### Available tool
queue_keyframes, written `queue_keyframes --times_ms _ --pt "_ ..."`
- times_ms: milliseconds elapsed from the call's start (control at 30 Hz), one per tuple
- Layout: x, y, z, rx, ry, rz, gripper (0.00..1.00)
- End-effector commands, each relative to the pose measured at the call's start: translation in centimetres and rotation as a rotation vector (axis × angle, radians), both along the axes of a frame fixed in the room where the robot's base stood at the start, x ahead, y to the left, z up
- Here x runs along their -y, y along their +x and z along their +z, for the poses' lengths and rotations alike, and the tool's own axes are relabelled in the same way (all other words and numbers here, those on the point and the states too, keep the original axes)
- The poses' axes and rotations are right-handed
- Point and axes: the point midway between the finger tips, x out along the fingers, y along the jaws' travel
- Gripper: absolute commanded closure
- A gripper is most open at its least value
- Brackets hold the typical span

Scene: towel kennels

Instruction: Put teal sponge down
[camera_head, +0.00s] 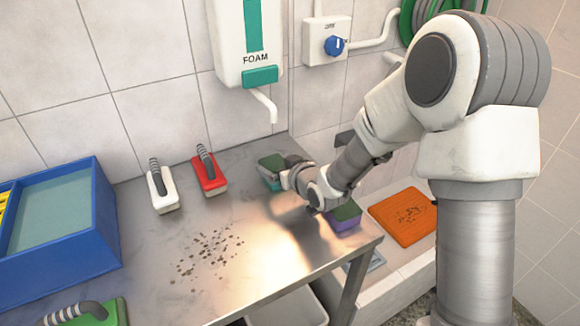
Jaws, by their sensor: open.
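The teal sponge (270,164) with a dark green top rests on the steel table near its back edge, below the foam dispenser spout. My gripper (287,173) is open and sits low over the table at the sponge's right side, partly covering it. The fingertips are small and partly hidden, so I cannot tell whether they touch the sponge.
A purple sponge (343,224) with a green top lies right of my wrist. A red brush (211,176) and a white brush (161,191) stand left. An orange mat (405,215) is at right.

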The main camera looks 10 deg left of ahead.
Motion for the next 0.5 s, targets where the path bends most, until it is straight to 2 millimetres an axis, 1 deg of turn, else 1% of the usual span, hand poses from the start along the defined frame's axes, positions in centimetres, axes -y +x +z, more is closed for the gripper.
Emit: queue_keyframes --times_ms 33,233,333,500 --pt "0.7 -0.8 0.7 0.002 0.001 -0.002 0.0" --pt "2.8 -3.6 2.4 0.006 0.002 -0.002 0.0" --pt "3.5 -4.6 2.9 0.006 0.002 0.0 0.0" --pt "4.0 -5.4 3.3 0.007 0.002 0.0 0.0"
